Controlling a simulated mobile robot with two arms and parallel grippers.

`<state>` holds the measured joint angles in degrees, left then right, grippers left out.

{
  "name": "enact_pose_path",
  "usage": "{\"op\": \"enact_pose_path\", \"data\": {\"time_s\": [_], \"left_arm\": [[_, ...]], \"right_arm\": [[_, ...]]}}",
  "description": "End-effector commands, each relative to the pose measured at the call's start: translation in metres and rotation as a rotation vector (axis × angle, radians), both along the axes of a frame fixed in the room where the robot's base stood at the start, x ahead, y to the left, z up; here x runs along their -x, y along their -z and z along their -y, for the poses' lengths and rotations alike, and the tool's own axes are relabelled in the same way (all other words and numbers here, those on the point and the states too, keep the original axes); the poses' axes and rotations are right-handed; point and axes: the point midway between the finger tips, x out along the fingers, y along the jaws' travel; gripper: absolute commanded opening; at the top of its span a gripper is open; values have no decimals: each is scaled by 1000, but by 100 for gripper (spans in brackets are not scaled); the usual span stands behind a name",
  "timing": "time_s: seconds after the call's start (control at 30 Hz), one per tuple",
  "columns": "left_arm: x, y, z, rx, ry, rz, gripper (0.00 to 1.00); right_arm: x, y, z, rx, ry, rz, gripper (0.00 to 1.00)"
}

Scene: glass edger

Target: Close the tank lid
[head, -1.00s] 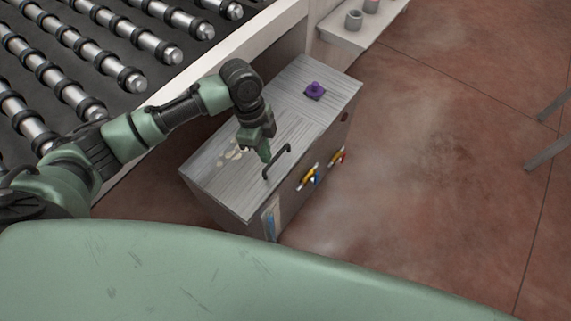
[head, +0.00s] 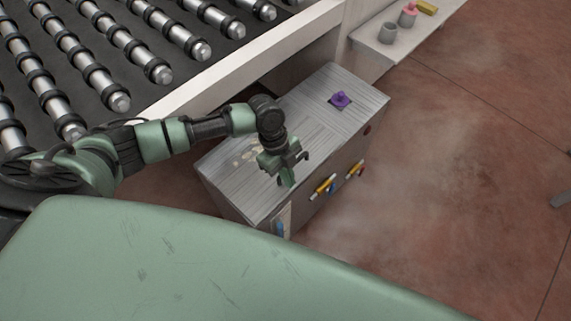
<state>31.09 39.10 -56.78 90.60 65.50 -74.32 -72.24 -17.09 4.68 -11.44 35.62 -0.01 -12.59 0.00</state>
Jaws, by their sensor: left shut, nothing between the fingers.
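The tank (head: 312,203) is a grey metal box standing on the floor in the middle of the head view. Its lid (head: 318,122) is a flat brushed metal top that lies level and looks closed. A dark handle (head: 303,157) sits near the lid's front edge, mostly hidden by my gripper. My left gripper (head: 287,182) points down over the handle. Its fingers are shut with nothing between them. I cannot tell whether they touch the handle or the lid. My right gripper is not in view.
A purple knob (head: 340,100) stands on the tank's far part. Yellow-handled valves (head: 326,184) stick out from its front side. A roller conveyor (head: 120,60) runs along the left. A shelf (head: 395,48) with small pots is at the back.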

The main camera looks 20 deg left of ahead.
Motion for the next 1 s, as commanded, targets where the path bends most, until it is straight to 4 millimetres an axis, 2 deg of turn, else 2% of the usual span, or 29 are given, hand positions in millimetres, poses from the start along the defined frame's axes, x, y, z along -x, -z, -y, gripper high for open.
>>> {"op": "enact_pose_path", "data": {"time_s": [0.2,0.57,0.67,0.83,1.0], "left_arm": [[1,18,2,0,0,-1,0],[1,20,2,0,0,0,0],[1,28,3,1,0,-1,0],[3,54,7,1,-1,-2,0],[3,56,7,0,-1,0,0]], "right_arm": [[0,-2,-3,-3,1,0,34],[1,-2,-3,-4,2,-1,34],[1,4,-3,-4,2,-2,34],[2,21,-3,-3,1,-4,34],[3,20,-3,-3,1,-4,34]]}}
